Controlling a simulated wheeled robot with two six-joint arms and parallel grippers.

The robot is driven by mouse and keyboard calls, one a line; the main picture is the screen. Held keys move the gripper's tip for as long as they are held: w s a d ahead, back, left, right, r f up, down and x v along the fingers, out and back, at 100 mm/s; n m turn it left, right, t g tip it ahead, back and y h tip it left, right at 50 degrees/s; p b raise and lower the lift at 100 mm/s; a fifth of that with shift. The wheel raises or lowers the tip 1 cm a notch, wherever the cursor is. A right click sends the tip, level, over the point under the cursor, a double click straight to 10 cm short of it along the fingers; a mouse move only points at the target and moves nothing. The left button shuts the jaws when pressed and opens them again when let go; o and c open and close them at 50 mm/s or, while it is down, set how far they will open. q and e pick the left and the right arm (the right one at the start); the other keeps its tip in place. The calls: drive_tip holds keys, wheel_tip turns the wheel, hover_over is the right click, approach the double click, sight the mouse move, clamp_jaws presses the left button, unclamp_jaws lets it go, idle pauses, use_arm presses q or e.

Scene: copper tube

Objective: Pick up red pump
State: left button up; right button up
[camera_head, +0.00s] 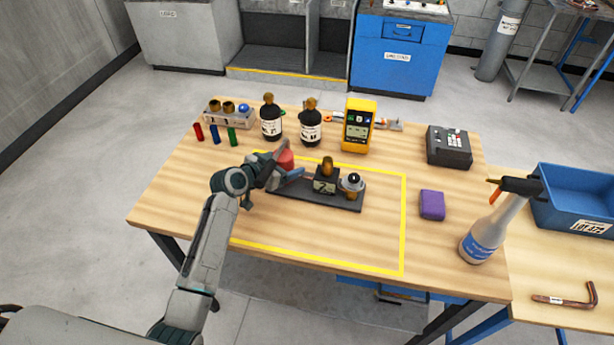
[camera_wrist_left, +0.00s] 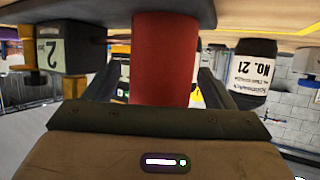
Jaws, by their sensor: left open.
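The red pump (camera_head: 286,158) is a red cylinder at the left end of a dark base plate (camera_head: 342,203) on the table. My left gripper (camera_head: 289,164) reaches it from the left, with one finger on each side of it. In the left wrist view, which is upside down, the red pump (camera_wrist_left: 166,58) stands upright between the two spread fingers (camera_wrist_left: 157,82), close in front of the palm. The gripper is open, and I cannot tell whether a finger touches the pump. My gripper hides part of the pump in the head view. My right gripper is not in view.
A black part with a brass top (camera_head: 326,178) and a round silver-topped part (camera_head: 352,184) stand on the plate. Two dark bottles (camera_head: 271,120) (camera_head: 310,126) and a yellow meter (camera_head: 358,128) stand behind. A purple block (camera_head: 432,205) and spray bottle (camera_head: 487,235) are right. The front table area is clear.

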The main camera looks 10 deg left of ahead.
sight(284, 152)
use_arm(q)
clamp_jaws()
drive_tip(key=shift+r, duration=0.35)
drive_tip(key=shift+w+f, duration=0.1)
drive_tip(key=shift+w, duration=0.05)
drive_tip(key=shift+r+b, duration=0.5)
drive_tip(key=shift+r, duration=0.4)
drive_tip(key=shift+r+b, duration=0.35)
drive_tip(key=shift+r, duration=0.55)
drive_tip(key=s+d+r+b, duration=0.1)
drive_tip(key=s+d+b, duration=0.1)
drive_tip(key=s, duration=1.4)
drive_tip(key=shift+r+b, duration=0.2)
drive_tip(key=shift+b, duration=0.7)
drive_tip(key=shift+w, duration=0.1)
